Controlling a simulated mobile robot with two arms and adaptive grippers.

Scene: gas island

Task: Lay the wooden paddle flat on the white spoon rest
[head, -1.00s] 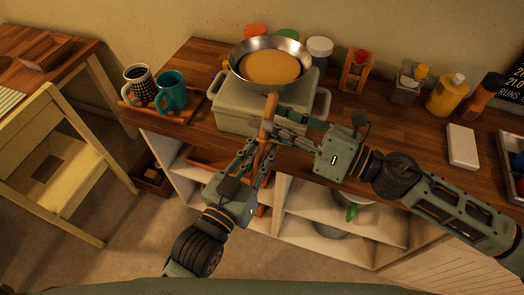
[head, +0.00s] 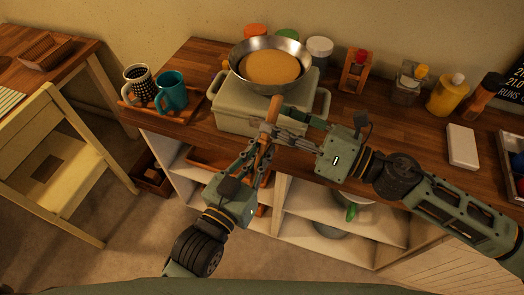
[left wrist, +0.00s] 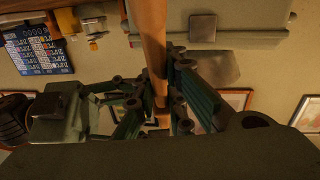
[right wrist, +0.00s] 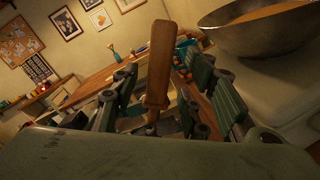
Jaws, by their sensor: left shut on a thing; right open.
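The wooden paddle (head: 271,112) stands nearly upright in front of the green-grey stove box. My left gripper (head: 262,145) is shut on it, and the left wrist view shows the paddle (left wrist: 153,45) between the fingers. My right gripper (head: 284,124) is open, with its fingers either side of the paddle's upper part. The right wrist view shows the paddle (right wrist: 160,62) between those spread fingers; I cannot tell whether they touch it. The white spoon rest (head: 463,146) lies on the counter at the right, bare and apart from both grippers.
A pan (head: 268,68) with golden food sits on the stove box (head: 240,117), close to the paddle. Two mugs (head: 171,88) stand on a tray at left. Bottles (head: 447,95) stand behind the spoon rest. A dark-edged tray (head: 508,160) lies right of it. Open shelves are below.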

